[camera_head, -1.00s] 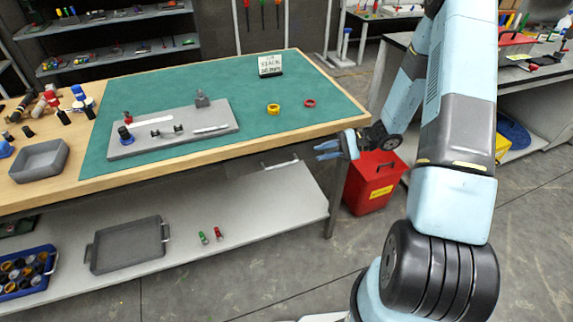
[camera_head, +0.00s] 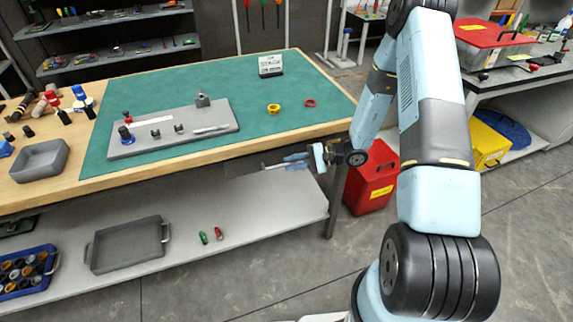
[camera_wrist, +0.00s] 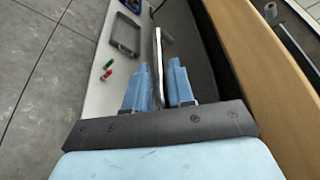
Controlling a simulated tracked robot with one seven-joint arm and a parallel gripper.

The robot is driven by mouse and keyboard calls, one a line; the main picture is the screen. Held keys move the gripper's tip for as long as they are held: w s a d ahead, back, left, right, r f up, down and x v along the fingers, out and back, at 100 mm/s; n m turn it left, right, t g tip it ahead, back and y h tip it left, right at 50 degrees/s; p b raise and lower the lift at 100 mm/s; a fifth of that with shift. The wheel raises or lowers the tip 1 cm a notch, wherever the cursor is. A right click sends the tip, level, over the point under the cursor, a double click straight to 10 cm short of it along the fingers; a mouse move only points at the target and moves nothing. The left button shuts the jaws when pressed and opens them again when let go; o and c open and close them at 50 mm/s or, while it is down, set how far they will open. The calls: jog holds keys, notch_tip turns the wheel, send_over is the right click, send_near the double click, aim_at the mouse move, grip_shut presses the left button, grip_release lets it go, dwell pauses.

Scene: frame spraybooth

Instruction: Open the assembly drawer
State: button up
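The assembly drawer (camera_head: 240,167) is a dark front under the right part of the workbench top; it looks closed, though it is in shadow. Its thin grey bar handle (camera_wrist: 158,50) stands out from the dark face in the wrist view. My gripper (camera_head: 283,162) is at the handle, below the bench's front edge. In the wrist view my gripper (camera_wrist: 158,86) is open, with one blue finger on each side of the handle bar. A gap shows beside the bar, so the fingers do not look closed on it.
The wooden bench edge (camera_wrist: 262,80) runs close beside my gripper. The lower shelf (camera_head: 270,210) holds a grey tray (camera_head: 128,218) and small green and red items. A red bin (camera_head: 371,180) stands right of the bench leg. Floor in front is clear.

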jog(key=shift+x, duration=1.65)
jog(key=shift+c, duration=0.3)
grip_shut()
